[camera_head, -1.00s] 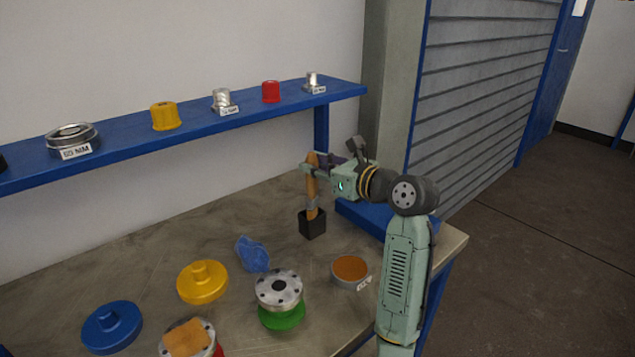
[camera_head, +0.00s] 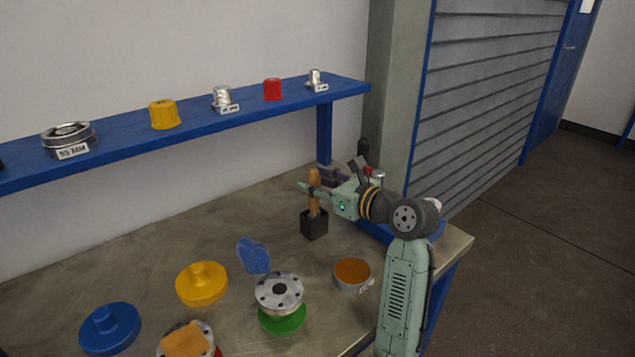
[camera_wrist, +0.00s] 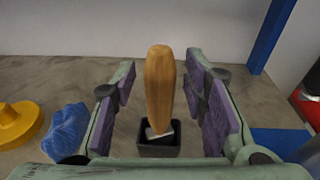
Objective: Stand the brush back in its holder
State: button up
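The brush (camera_head: 314,178) has a wooden handle and stands about upright in its black square holder (camera_head: 314,226) on the table. In the wrist view the handle (camera_wrist: 160,85) rises between my fingers, and a bit of pale ferrule shows at the mouth of the holder (camera_wrist: 158,149); the bristles are hidden inside. My gripper (camera_head: 315,192) reaches in from the right at handle height. Its purple-padded fingers (camera_wrist: 162,88) are open on both sides of the handle, with a visible gap on each side.
A crumpled blue cloth (camera_head: 253,255), a yellow flanged part (camera_head: 202,284), a metal flange on a green base (camera_head: 279,292) and a round tin (camera_head: 352,272) stand in front of the holder. A blue shelf (camera_head: 200,117) runs along the wall behind.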

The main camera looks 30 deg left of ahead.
jog(key=shift+r, duration=0.15)
jog(key=b+v, duration=0.3)
jog(key=v, duration=0.9)
